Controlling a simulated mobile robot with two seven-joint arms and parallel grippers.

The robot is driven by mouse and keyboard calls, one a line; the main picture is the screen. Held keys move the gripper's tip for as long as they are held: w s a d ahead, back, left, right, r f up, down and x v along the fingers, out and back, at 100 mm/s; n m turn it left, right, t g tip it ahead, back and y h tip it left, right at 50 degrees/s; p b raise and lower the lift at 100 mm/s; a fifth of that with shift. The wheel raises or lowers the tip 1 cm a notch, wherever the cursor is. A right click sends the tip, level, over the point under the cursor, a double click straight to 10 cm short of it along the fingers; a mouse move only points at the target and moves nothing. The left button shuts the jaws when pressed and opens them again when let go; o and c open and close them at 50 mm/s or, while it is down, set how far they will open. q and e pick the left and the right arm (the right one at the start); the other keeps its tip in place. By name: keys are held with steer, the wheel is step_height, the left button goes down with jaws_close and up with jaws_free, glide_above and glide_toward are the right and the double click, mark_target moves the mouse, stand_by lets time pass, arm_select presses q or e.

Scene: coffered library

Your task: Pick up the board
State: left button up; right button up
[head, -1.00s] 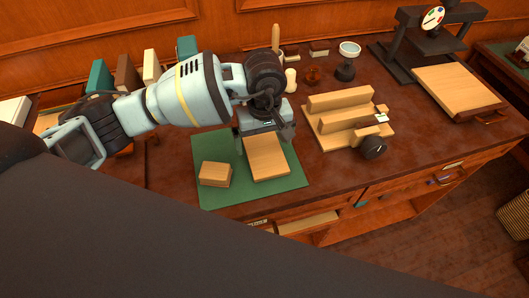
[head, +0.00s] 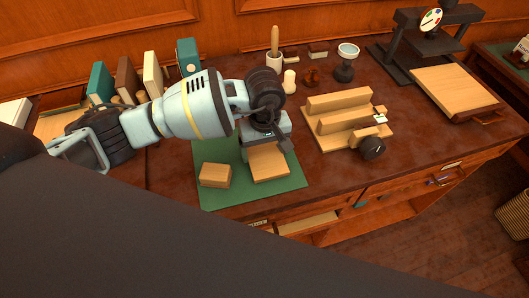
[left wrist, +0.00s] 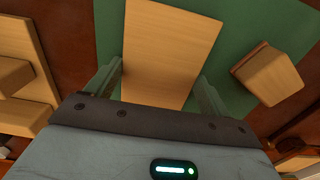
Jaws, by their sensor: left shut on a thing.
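The board (head: 269,167) is a flat light-wood rectangle on the green mat (head: 215,148), partly hidden under my left gripper. My left gripper (head: 268,145) is over its far part. In the left wrist view, the board (left wrist: 165,50) lies between the two fingers of my left gripper (left wrist: 158,75), one along each long side. The gripper is shut on it. The board looks flat on the mat; I see no clear gap beneath it. My right gripper is not in view.
A small wood block (head: 214,175) sits on the mat just left of the board. A wooden fixture with a black knob (head: 372,148) stands to the right. Books (head: 101,83), a brush cup (head: 274,62) and a black press (head: 401,60) stand behind. The desk's front edge is close.

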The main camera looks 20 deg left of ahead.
mark_target(264, 152)
arm_select(q)
steer(key=shift+r, duration=0.1)
steer(key=shift+r, duration=0.5)
step_height(264, 152, up, 2)
steer(key=shift+r, duration=0.1)
steer(key=s+d+r+b, duration=0.1)
steer(key=s+d, duration=0.9)
steer(key=s, duration=0.2)
steer(key=shift+s+r+b, duration=0.15)
steer(key=shift+r+b, duration=0.15)
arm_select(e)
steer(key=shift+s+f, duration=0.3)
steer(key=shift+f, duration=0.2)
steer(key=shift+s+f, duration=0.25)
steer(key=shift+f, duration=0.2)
arm_select(q)
steer(key=shift+d, duration=0.1)
